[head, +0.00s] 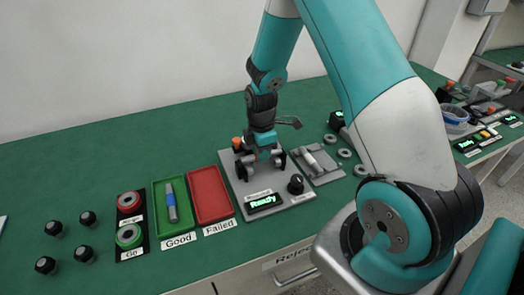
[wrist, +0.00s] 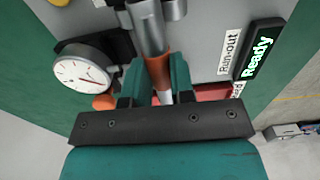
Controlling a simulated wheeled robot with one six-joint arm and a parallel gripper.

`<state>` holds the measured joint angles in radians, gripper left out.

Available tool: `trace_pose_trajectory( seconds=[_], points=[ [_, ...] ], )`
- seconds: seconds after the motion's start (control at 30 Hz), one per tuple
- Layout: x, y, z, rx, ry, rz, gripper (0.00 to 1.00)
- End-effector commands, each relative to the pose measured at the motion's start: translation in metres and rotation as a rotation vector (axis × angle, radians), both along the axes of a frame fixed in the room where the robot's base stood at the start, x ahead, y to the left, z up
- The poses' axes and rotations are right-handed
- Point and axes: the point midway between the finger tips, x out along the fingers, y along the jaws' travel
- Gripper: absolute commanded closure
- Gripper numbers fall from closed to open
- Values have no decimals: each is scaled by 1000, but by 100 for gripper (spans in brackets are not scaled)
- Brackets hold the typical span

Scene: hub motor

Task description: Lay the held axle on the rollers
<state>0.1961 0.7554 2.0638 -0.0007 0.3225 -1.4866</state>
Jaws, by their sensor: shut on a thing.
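My gripper (head: 268,152) is low over the run-out station (head: 229,181), a grey plate with a lit display. In the wrist view its teal fingers (wrist: 160,88) are shut on the axle (wrist: 149,32), a grey metal shaft with an orange band and a pale end. The axle reaches away from the fingers toward grey roller parts (wrist: 175,9) at the top of the view. Dark supports (head: 244,168) show beside the gripper in the head view. The fingers hide part of the axle, and I cannot tell whether it touches the rollers.
A dial gauge (wrist: 83,76) stands close left of the fingers in the wrist view. The display (head: 265,202) reads Ready, beside a black knob (head: 296,184). A green tray (head: 160,223) holds a blue-banded axle; the red tray (head: 210,195) is empty. A grey fixture (head: 318,163) stands right.

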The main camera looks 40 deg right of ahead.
Motion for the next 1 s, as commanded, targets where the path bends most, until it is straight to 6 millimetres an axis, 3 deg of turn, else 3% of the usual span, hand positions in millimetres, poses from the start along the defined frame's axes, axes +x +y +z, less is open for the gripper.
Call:
trace_pose_trajectory(
  seconds=[1.0],
  points=[
    [0,0,-10,0,-1,0,100]
  ],
)
